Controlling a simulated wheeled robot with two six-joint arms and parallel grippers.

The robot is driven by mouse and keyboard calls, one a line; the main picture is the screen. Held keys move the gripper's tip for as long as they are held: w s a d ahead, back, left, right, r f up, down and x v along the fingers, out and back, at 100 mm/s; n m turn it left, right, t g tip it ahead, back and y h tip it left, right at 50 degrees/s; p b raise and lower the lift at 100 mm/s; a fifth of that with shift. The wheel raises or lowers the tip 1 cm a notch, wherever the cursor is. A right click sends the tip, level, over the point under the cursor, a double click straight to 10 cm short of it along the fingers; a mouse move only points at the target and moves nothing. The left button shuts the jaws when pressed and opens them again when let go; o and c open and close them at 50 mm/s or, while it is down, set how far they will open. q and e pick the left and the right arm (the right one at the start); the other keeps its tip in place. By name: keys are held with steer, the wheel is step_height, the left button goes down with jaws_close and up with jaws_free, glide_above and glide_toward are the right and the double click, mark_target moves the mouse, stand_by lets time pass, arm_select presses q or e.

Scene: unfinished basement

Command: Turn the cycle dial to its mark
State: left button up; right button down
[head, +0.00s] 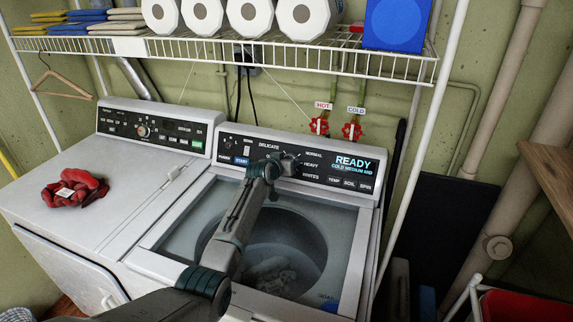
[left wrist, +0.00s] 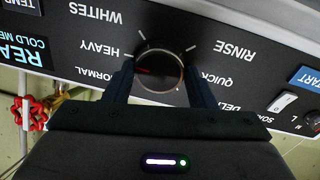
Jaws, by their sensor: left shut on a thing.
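The cycle dial (left wrist: 160,70) is a round black knob with a silver rim on the washer's black control panel (head: 312,178). In the upside-down left wrist view, its red pointer line points left, toward the HEAVY and NORMAL labels. White ticks show at the dial's edge. My left gripper (left wrist: 158,82) is shut on the dial, one finger on each side. In the head view, my left gripper (head: 279,165) covers most of the dial. The display (head: 353,168) reads READY, COLD MEDIUM MID. My right gripper is not in view.
The washer's opening (head: 275,255) shows cloth inside the drum. A dryer (head: 100,185) with red gloves (head: 75,190) on top stands left. A wire shelf (head: 220,48) and red HOT and COLD valves (head: 319,126) are behind and above the panel.

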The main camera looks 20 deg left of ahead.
arm_select(q)
steer(key=shift+m+g+b, duration=0.3)
steer(key=shift+m+b, duration=2.2)
steer(key=shift+m, duration=1.8)
steer(key=o, duration=1)
steer(key=shift+w, duration=0.1)
steer(key=shift+c, duration=0.2)
